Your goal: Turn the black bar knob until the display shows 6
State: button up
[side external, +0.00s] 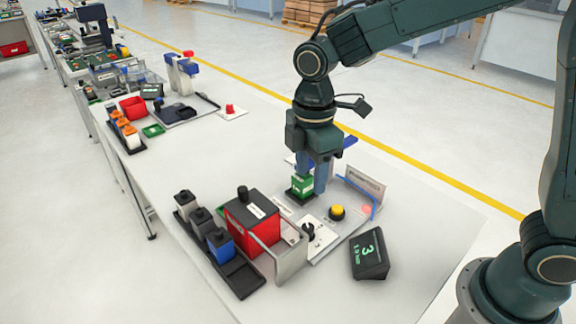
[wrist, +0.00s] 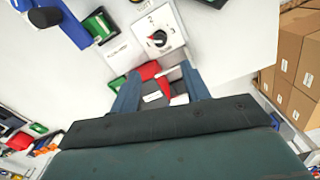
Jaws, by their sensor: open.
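The black bar knob (side external: 308,231) sits on a white dial plate (side external: 316,242) at the front of the panel. It also shows in the wrist view (wrist: 158,38), with a red mark on it. The dark display (side external: 370,254) reads a green 3, with a smaller line of text too small to read. My gripper (side external: 311,184) points down above the panel, beyond the knob and apart from it, near a green block (side external: 302,186). In the wrist view its two blue fingers (wrist: 160,72) are spread, with nothing held between them.
A yellow button (side external: 338,212) stands right of the knob. A red box (side external: 251,222) and a clear guard (side external: 292,260) stand close to its left. A rack (side external: 234,270) holds blue and grey blocks. The table's front right is clear.

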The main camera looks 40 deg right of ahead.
aim_at(308, 227)
jog(key=shift+f, duration=0.15)
notch_tip(308, 227, down, 14)
jog(key=shift+r, duration=0.25)
dwell(0.6)
jog(key=c, duration=1)
